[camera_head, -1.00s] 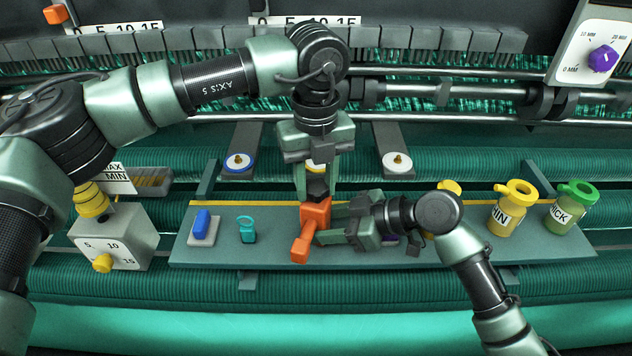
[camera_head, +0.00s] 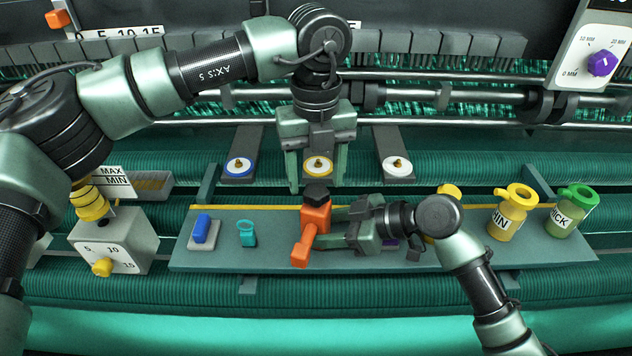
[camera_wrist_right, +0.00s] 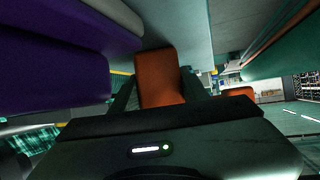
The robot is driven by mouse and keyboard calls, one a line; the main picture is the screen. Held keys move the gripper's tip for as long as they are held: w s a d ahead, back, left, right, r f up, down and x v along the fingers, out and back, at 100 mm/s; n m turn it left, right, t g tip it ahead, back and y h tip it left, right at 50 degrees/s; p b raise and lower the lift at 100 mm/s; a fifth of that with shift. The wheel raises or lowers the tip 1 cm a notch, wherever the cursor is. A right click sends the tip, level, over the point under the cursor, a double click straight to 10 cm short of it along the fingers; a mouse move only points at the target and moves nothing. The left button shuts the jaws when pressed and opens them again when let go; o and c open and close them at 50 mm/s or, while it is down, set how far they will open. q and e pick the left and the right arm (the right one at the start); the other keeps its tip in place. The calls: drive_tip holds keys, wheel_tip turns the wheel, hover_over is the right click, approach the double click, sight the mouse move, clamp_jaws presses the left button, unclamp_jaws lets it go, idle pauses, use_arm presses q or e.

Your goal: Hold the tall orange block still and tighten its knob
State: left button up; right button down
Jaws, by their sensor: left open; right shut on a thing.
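The tall orange block (camera_head: 315,218) stands on the grey-green shelf (camera_head: 200,258), with an orange arm sticking out toward the front. Its black faceted knob (camera_head: 316,193) sits on top. My right gripper (camera_head: 334,222) is shut on the block from the right; its fingers also flank the orange body in the right wrist view (camera_wrist_right: 160,80). My left gripper (camera_head: 317,183) is open, fingers pointing down, just above and behind the knob and apparently clear of it. The knob's tightness cannot be seen.
A blue piece (camera_head: 202,226) and a teal piece (camera_head: 247,234) are left of the block. A yellow jar (camera_head: 508,213) and a green-lidded jar (camera_head: 571,212) stand right. A dial box (camera_head: 113,241) is at left. A purple thing (camera_wrist_right: 50,70) is close to the right wrist camera.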

use_arm(q)
drive_tip(key=shift+r, duration=1)
drive_tip(key=o, duration=0.5)
drive_tip(key=shift+o, duration=0.2)
use_arm(e)
drive_tip(key=c, duration=0.6)
unclamp_jaws()
drive_tip(key=shift+c, duration=0.2)
use_arm(q)
wheel_tip(320, 180, up, 12)
